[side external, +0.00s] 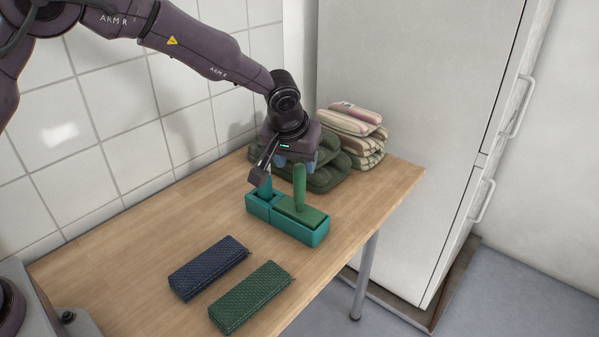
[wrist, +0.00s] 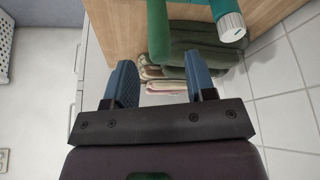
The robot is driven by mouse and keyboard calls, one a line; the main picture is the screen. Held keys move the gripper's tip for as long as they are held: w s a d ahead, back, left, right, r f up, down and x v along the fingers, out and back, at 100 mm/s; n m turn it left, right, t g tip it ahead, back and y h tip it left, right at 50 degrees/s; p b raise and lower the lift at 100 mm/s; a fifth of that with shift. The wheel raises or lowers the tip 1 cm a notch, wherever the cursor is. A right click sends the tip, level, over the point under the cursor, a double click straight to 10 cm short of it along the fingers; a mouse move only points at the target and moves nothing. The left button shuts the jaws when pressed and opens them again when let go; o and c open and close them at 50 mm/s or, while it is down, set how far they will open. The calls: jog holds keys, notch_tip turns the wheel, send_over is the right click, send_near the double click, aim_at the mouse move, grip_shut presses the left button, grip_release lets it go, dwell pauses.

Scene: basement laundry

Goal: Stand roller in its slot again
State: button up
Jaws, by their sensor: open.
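A teal two-part holder (side external: 303,235) stands on the table. A teal roller (side external: 265,187) rises from its smaller left compartment, its top partly hidden by my gripper; I cannot tell how deep it sits. In the wrist view the roller (wrist: 230,22) shows its pale ribbed end at the top right. A green block with an upright handle (side external: 299,188) sits in the larger right compartment; its handle (wrist: 157,30) also shows in the wrist view. My gripper (side external: 279,165) is open just above and behind the holder.
Folded green cloths (side external: 325,178) and striped towels (side external: 352,120) are stacked behind the holder. A navy pouch (side external: 208,268) and a green pouch (side external: 250,297) lie in front. A tiled wall and a white cabinet (side external: 410,110) border the table. The table's left part is clear.

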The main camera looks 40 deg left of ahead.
jog(key=v, duration=0.5)
jog(key=shift+s+r, duration=0.15)
jog(key=shift+r, duration=0.15)
jog(key=s+a+r+m, duration=0.1)
jog(key=s+a+r, duration=0.3)
jog(key=s+r, duration=0.45)
jog(key=s+a+r+m, duration=0.1)
jog(key=s+a, duration=0.1)
jog(key=s, duration=0.9)
jog(key=s+a+r+m+t+h, duration=0.1)
jog(key=s+a+r+m, duration=0.1)
jog(key=s, duration=0.9)
jog(key=shift+s+a+r+h, duration=0.2)
jog(key=shift+a+r+h, duration=0.1)
jog(key=shift+a, duration=0.2)
